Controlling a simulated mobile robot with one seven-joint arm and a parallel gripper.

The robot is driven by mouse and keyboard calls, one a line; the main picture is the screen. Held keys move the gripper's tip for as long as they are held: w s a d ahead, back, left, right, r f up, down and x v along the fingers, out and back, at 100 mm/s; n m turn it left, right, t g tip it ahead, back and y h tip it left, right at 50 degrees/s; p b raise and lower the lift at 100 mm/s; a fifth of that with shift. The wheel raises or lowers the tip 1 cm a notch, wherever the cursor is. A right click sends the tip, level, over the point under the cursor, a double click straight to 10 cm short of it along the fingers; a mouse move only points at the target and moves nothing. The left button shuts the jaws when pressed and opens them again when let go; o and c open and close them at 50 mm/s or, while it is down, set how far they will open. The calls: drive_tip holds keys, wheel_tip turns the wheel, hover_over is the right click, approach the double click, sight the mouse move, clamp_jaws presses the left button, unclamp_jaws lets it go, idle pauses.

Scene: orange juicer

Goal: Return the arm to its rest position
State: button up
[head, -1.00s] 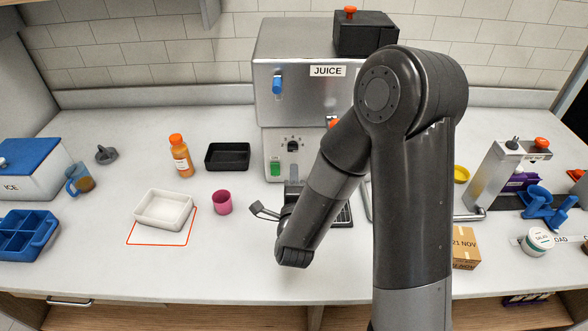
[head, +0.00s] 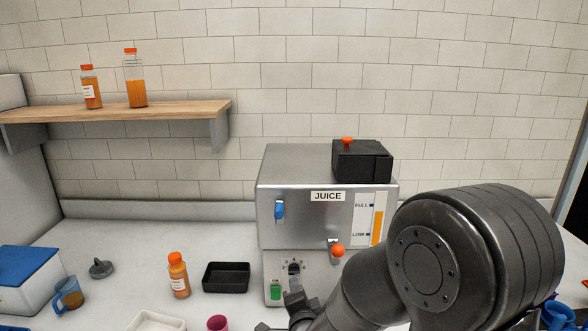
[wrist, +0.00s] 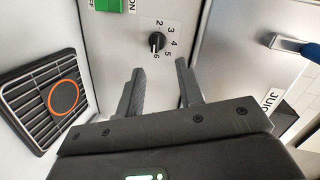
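My gripper (wrist: 160,82) is open and empty in the wrist view, its two fingers apart in front of the juicer's lower panel. The steel juicer (head: 300,220) stands at the centre of the head view. Its dial (wrist: 157,41) shows just beyond the fingertips, with bare panel between the fingers. My dark arm fills the lower right of the head view, and most of my gripper there is cut off or hidden by the bottom edge.
A wooden shelf (head: 180,110) holds two bottles above.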

drive_tip(key=s+d+r+n+g, duration=0.3)
drive_tip(key=s+d+r+n, duration=0.1)
drive_tip(key=s, duration=0.4)
drive_tip(key=s+d+r+n+g+h, duration=0.1)
drive_tip(key=s+d+r+n+g, duration=0.2)
drive_tip(key=s, duration=0.5)
drive_tip(key=s+d+r+n+g+h, duration=0.1)
drive_tip(key=s+d+r+n+g, duration=0.2)
drive_tip(key=s+d+r+n, duration=0.2)
drive_tip(key=s+d, duration=0.2)
drive_tip(key=s, duration=0.2)
drive_tip(key=shift+r+n+g, duration=0.2)
drive_tip(key=shift+n+g, duration=0.2)
